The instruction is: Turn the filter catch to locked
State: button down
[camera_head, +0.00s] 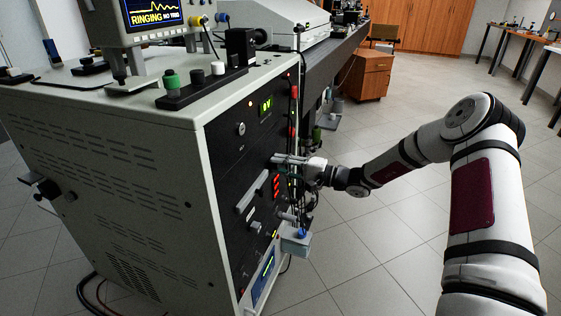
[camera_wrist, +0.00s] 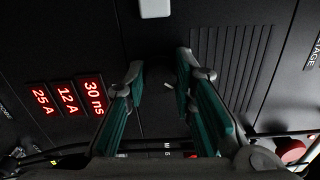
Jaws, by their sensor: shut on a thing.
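My gripper (camera_head: 283,160) is at the dark front panel of the grey cabinet in the head view. In the wrist view, my gripper (camera_wrist: 160,68) has its two teal-padded fingers on either side of a dark knob (camera_wrist: 160,92), shut on it. The knob is black on a black panel, so its outline is hard to see. A small pale mark shows on it, tilted. I take this knob for the filter catch; no readable label shows beside it, and its locked position cannot be read. In the head view my gripper hides the knob.
Red readouts (camera_wrist: 68,98) of 30 ns, 12 A and 25 A lie left of the fingers. A pale block (camera_wrist: 154,8) and a ribbed vent (camera_wrist: 232,65) are close by. A red button (camera_wrist: 291,150) sits lower right. Open tiled floor (camera_head: 370,235) lies right of the cabinet (camera_head: 110,165).

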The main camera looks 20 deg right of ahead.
jog(key=shift+m+p, duration=2.35)
jog(key=shift+m, duration=2.75)
jog(key=c, duration=1.3)
grip_release()
jog(key=shift+c, duration=0.2)
jog(key=shift+d, duration=0.1)
jog(key=v, duration=1.2)
